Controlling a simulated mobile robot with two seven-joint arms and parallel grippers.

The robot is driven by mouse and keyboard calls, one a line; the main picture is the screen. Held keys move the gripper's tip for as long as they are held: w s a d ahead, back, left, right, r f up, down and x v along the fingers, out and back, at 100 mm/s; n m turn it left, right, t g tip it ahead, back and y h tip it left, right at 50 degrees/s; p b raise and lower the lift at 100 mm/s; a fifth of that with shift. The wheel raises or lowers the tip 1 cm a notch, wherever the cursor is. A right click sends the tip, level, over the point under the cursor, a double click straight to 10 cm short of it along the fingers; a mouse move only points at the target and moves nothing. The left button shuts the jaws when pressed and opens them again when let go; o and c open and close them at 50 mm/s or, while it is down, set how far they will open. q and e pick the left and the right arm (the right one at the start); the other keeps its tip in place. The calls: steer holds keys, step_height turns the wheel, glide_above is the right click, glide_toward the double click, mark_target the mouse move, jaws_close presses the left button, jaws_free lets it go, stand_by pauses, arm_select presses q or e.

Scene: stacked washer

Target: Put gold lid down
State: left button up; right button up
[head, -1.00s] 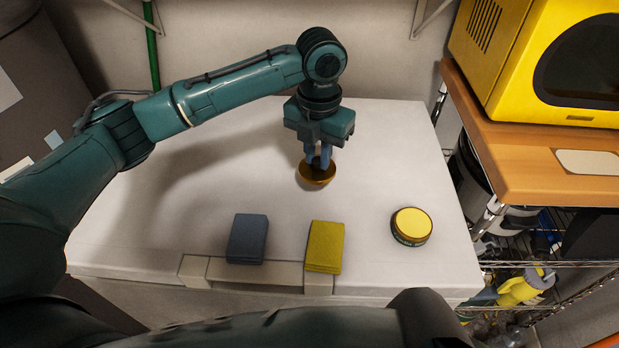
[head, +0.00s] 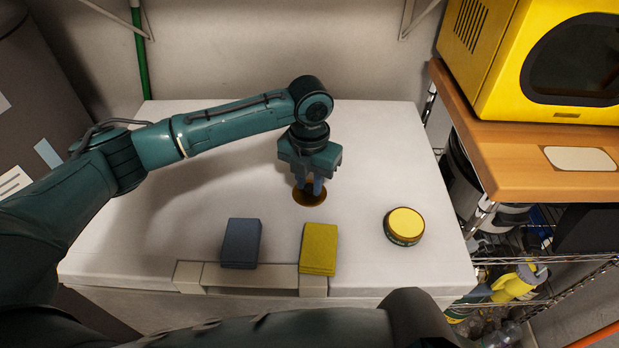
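The gold lid (head: 309,199) is a round, dark-gold disc at the middle of the white top (head: 190,215). It looks flat on that surface, and its upper part is partly hidden by my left gripper. My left gripper (head: 310,188) points down directly over the lid. Its two fingers stand apart with a gap between them, low at the lid's middle. Whether they still touch the lid I cannot tell. My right gripper is out of view.
A dark blue-grey sponge-like block (head: 241,243) and a yellow one (head: 319,248) lie near the front edge. A round yellow-topped tin (head: 405,225) stands to the right. A wooden shelf with a yellow microwave (head: 540,60) is beyond the right edge.

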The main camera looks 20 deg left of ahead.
mark_target(310, 186)
arm_select(q)
steer(key=o, duration=0.3)
step_height(310, 186, up, 12)
steer(key=shift+r+b, duration=0.2)
steer(key=shift+b, duration=0.1)
steer(key=shift+s+d+f, duration=0.1)
stand_by(0.6)
